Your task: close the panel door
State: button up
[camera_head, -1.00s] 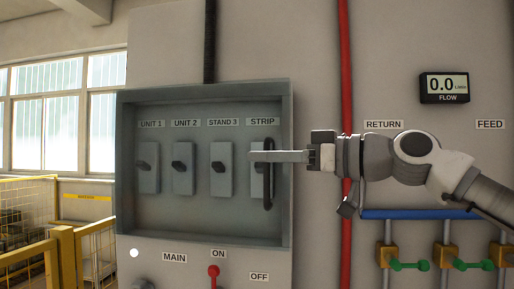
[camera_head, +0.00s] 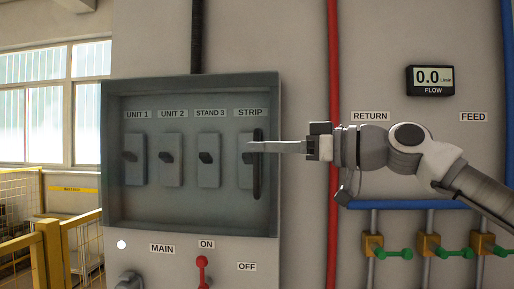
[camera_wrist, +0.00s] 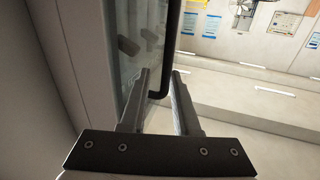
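The panel door is a grey-framed clear pane (camera_head: 190,215) over a wall cabinet with switches. In the head view it looks flush or nearly flush with the cabinet; I cannot tell whether a small gap remains. Its black vertical bar handle (camera_head: 258,180) is at the right side and also shows in the wrist view (camera_wrist: 172,45). My gripper (camera_head: 252,147) reaches in from the right, its fingers level with the handle's upper part. In the wrist view my gripper (camera_wrist: 160,75) is open, with the handle's bent end between the fingers and gaps visible.
A red vertical pipe (camera_head: 333,240) runs behind my gripper. Right of it are a blue pipe (camera_head: 400,204) and green-handled valves (camera_head: 400,254). A red lever (camera_head: 202,270) is below the cabinet. Yellow railings (camera_head: 45,245) stand at the left.

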jog(key=b+v, duration=0.1)
jog(key=v, duration=1.5)
jog(key=shift+r+b, duration=0.15)
jog(key=shift+b, duration=0.15)
jog(key=shift+s, duration=0.1)
jog(key=s+a+f+m+t+h, duration=0.2)
jog(key=s+a+f+m+h, duration=0.45)
jog(key=s+f, duration=0.5)
jog(key=s+d+f+m+g+h, duration=0.1)
jog(key=f+h, duration=0.4)
jog(key=f, duration=0.8)
jog(key=s+d+f+m+g+h, duration=0.2)
jog(key=f+m+h, duration=0.3)
jog(key=f, duration=0.8)
jog(key=shift+d+f+g, duration=0.3)
jog(key=shift+f+g, duration=0.1)
jog(key=shift+g, duration=0.1)
jog(key=shift+s+m, duration=0.1)
jog(key=shift+m, duration=0.15)
